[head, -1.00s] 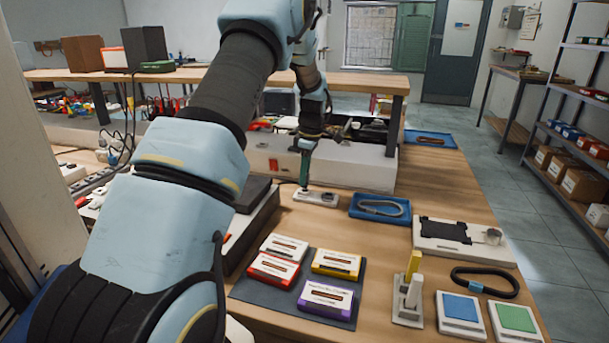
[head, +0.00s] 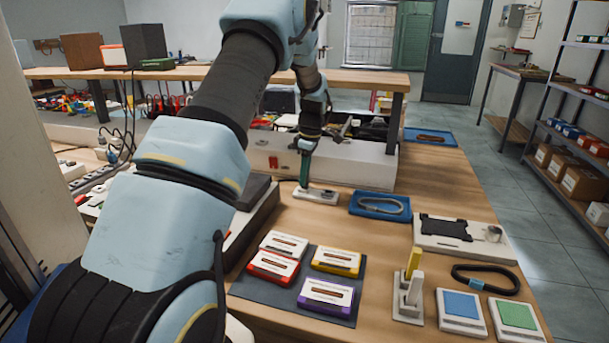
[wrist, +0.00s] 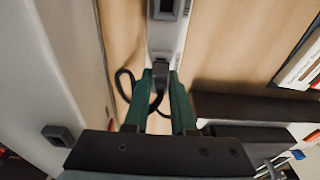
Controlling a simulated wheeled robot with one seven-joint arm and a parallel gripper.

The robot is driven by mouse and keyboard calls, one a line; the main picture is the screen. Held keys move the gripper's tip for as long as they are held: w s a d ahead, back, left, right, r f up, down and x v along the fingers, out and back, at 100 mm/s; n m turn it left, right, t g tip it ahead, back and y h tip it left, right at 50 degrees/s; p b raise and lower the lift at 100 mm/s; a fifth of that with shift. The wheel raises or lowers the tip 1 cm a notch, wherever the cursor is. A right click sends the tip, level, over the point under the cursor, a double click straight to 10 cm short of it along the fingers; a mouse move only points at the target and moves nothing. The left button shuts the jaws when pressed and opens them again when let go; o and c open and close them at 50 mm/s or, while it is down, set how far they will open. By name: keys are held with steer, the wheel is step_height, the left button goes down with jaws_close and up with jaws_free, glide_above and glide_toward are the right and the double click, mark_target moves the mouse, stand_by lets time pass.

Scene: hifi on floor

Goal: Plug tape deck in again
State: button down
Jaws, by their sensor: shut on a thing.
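My gripper (wrist: 160,100) has its green fingers shut on a dark plug (wrist: 160,72) with a black cable looping beneath it. In the head view my gripper (head: 304,184) points down at the left end of a small white socket strip (head: 318,196) on the bench. In the wrist view the plug overlaps the near end of the strip (wrist: 166,38), and a dark socket opening (wrist: 166,9) shows farther along. I cannot tell whether the plug is seated. A dark-topped unit (head: 254,193), partly hidden by my arm, may be the tape deck.
A long white box (head: 345,173) stands just behind the strip. To the right are a blue tray (head: 362,213) with a cable loop and a white board (head: 465,246). Several cassettes lie on a dark mat (head: 245,290) in front. Bare wood lies between these.

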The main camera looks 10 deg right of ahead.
steer(key=shift+f, duration=0.5)
stand_by(2.1)
steer(key=c, duration=0.7)
jaws_free()
steer(key=shift+o, duration=0.2)
steer(key=r, duration=0.3)
steer(key=r+b, duration=0.1)
steer(key=r, duration=0.3)
steer(key=d+r+b, duration=0.1)
steer(key=r, duration=0.2)
steer(key=shift+s+r, duration=0.25)
step_height(320, 180, up, 5)
steer(key=p, duration=0.4)
steer(key=shift+r, duration=0.15)
